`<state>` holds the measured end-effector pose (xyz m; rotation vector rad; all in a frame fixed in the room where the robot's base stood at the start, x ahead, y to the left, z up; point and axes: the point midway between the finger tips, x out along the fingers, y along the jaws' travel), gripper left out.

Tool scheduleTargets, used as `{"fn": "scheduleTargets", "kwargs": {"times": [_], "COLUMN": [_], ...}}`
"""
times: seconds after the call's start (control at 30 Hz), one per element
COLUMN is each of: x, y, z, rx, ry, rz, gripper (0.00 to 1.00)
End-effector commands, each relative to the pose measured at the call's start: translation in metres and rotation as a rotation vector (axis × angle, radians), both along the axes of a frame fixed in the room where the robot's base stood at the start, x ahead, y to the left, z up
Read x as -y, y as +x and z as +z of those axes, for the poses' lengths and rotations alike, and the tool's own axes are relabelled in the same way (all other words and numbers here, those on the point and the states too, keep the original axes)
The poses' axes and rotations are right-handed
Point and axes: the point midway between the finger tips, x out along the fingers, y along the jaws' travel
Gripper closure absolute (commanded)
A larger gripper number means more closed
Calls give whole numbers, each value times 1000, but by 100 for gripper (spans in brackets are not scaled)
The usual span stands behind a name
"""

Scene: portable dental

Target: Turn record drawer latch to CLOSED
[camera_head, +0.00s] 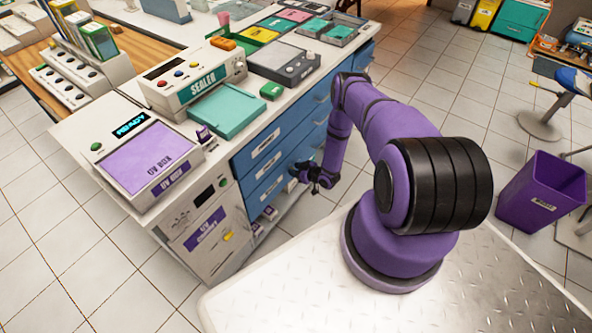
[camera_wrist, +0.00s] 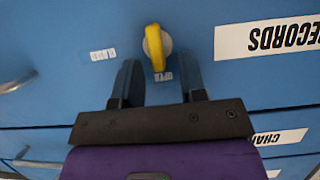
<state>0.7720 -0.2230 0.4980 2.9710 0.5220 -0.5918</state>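The record drawer latch (camera_wrist: 154,48) is a yellow lever on a round pale base, on the blue drawer front (camera_wrist: 210,85) in the wrist view. Its lever points down the picture, at the small OPEN label (camera_wrist: 163,76). Another small white label (camera_wrist: 103,54) is left of it, too blurred to read surely. My gripper (camera_wrist: 158,65) is open, with one finger on each side of the lever's lower end; I cannot tell whether either touches it. In the head view my gripper (camera_head: 318,178) is at the blue drawers, and the latch cannot be made out.
An upside-down RECORDS label (camera_wrist: 275,37) is right of the latch. A metal handle (camera_wrist: 18,82) sticks out at the left. In the head view the UV box (camera_head: 150,165) stands on the counter, and a purple bin (camera_head: 540,190) is at the right.

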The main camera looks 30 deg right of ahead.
Motion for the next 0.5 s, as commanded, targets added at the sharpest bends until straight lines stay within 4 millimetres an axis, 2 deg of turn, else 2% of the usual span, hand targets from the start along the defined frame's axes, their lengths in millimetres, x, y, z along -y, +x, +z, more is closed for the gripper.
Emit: {"fn": "scheduleTargets", "kwargs": {"times": [0.13, 0.3, 0.5], "x": [0, 0, 0], "y": [0, 0, 0], "z": [0, 0, 0], "rx": [0, 0, 1], "ry": [0, 0, -3], "rz": [0, 0, 0], "gripper": [64, 100, 100]}}
